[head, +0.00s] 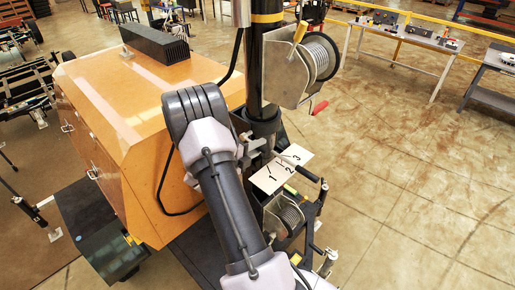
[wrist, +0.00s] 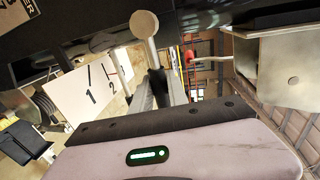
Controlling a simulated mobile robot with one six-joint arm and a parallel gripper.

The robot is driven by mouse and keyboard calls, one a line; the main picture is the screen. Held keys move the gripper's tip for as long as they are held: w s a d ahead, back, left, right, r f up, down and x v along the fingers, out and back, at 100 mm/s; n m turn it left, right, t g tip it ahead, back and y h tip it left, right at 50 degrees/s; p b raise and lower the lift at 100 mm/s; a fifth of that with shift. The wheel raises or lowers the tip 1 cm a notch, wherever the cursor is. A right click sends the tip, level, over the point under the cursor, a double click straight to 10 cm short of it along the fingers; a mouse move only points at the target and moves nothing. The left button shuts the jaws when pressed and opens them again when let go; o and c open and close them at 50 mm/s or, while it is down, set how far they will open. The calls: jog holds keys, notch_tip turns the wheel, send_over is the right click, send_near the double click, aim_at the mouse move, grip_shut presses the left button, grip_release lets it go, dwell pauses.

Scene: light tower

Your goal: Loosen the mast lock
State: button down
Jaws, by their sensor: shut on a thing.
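The black mast (head: 256,70) stands upright beside the orange cabinet, with a dark collar (head: 264,122) at its foot. My gripper (head: 248,152) is at the mast's foot, just below the collar, and partly hidden by my wrist. In the wrist view my gripper (wrist: 160,88) is shut on a pale metal handle with a round end (wrist: 144,24), which I take to be the mast lock. The handle's stem runs down between the fingers. Its far end is hidden, so I cannot tell how tight it is.
A white plate numbered 1, 2, 3 (head: 280,172) lies right of the gripper. A winch (head: 290,215) sits below it, and an upper winch (head: 318,58) with a red-handled crank (head: 319,107) is on the mast. The orange cabinet (head: 140,120) is left; open floor (head: 420,180) is right.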

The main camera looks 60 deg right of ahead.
jog(key=shift+r, duration=0.1)
dwell(0.3)
jog(key=c, duration=1.3)
grip_release()
jog(key=b+v, duration=0.3)
jog(key=v, duration=1.4)
jog(key=shift+a, duration=0.2)
